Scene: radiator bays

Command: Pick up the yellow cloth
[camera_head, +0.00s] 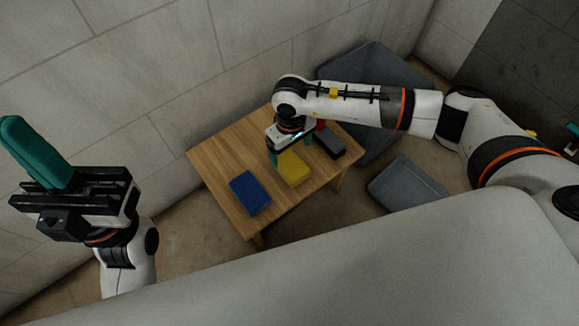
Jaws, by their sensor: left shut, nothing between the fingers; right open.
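The yellow cloth (293,169) is a flat folded rectangle on the wooden table (222,159). It lies between a blue cloth (250,193) and a dark grey block-like item (330,144). My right gripper (273,158) is open over the table at the far left edge of the yellow cloth. My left gripper (22,135) is shut and empty, raised at the left, away from the table.
A grey bin (408,185) stands on the floor right of the table. A larger blue-grey item (375,62) stands behind the table, partly hidden by my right arm. Something red (321,125) shows near the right wrist. A tiled wall runs behind the table.

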